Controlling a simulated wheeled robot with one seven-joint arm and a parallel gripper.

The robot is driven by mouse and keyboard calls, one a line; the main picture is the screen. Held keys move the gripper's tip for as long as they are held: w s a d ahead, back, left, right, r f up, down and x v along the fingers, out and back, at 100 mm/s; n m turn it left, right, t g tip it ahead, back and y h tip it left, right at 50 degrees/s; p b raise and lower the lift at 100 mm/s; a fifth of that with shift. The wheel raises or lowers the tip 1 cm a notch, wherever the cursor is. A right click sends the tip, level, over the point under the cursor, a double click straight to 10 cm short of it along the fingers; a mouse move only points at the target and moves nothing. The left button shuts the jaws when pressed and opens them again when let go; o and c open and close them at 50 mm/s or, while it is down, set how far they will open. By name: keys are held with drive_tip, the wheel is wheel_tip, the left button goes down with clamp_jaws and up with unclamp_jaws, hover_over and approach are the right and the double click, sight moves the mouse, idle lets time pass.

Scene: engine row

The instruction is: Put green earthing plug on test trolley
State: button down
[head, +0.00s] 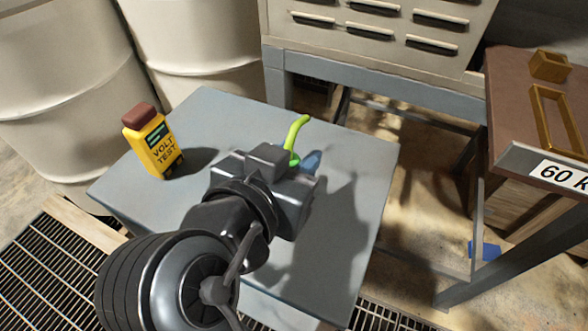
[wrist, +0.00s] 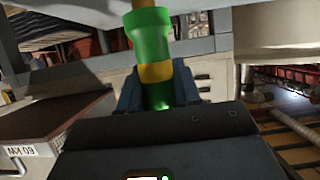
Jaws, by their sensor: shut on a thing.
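The green earthing plug (wrist: 150,40) is a green cylinder with a yellow band, seen close up in the wrist view. In the head view only a bit of its green body and its bright yellow-green upper end (head: 297,131) show past my gripper (head: 302,162). My gripper is shut on the plug, with its blue fingers (wrist: 160,92) on both sides. They are over the grey-blue top of the test trolley (head: 232,112), toward its right half. My gripper hides the plug's lower part, so I cannot tell whether it touches the top.
A yellow volt tester (head: 154,145) with a brown cap stands on the trolley's left side. Cream drums (head: 190,40) and a louvred cabinet (head: 380,35) are behind. A brown-topped bench (head: 515,100) with brass-coloured frames is at the right. The trolley's front right is clear, in shadow.

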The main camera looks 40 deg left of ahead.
drive_tip(key=shift+f, duration=0.2)
drive_tip(key=shift+f, duration=0.15)
drive_tip(key=c, duration=0.8)
unclamp_jaws()
drive_tip(key=shift+r, duration=0.2)
drive_tip(key=v, duration=1.2)
drive_tip(key=shift+d+f, duration=0.1)
